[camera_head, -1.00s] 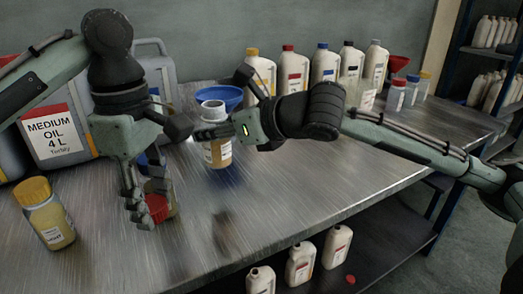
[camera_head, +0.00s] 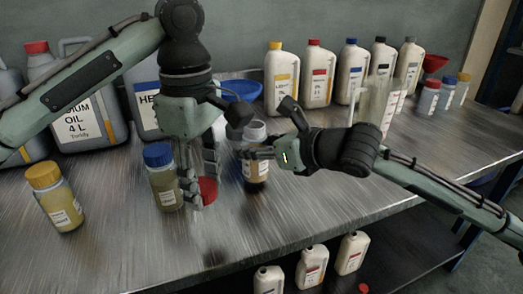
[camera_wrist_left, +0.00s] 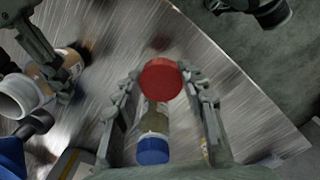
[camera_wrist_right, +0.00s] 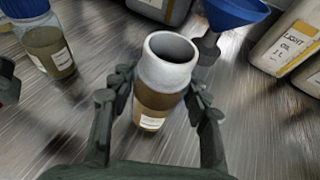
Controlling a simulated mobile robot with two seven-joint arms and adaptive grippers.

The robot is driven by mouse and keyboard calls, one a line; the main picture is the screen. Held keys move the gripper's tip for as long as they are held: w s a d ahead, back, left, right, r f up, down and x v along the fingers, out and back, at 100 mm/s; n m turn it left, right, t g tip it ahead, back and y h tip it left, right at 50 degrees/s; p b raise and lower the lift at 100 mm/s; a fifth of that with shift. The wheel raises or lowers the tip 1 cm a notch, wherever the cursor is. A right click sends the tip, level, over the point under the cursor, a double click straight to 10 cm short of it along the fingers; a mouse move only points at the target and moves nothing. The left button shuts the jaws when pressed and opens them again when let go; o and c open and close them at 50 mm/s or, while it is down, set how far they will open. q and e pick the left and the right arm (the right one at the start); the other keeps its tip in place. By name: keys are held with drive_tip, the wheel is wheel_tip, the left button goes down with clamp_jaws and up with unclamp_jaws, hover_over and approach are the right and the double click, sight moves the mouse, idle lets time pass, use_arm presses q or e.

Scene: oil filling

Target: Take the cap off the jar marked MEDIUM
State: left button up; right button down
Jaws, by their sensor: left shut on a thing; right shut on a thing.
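The red cap shows between the fingers in the left wrist view (camera_wrist_left: 161,79).
A blue-capped jar (camera_head: 162,180) stands close left of my left gripper, a yellow-capped jar (camera_head: 55,200) further left. Large canisters (camera_head: 95,127) and a blue funnel (camera_head: 243,90) are behind. Several bottles (camera_head: 282,80) stand at the back. The front table surface (camera_head: 330,210) is clear.

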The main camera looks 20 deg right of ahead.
drive_tip(key=shift+f, duration=0.6)
drive_tip(key=c, duration=0.7)
unclamp_jaws()
drive_tip(key=shift+f, duration=0.15)
drive_tip(key=shift+c, duration=0.2)
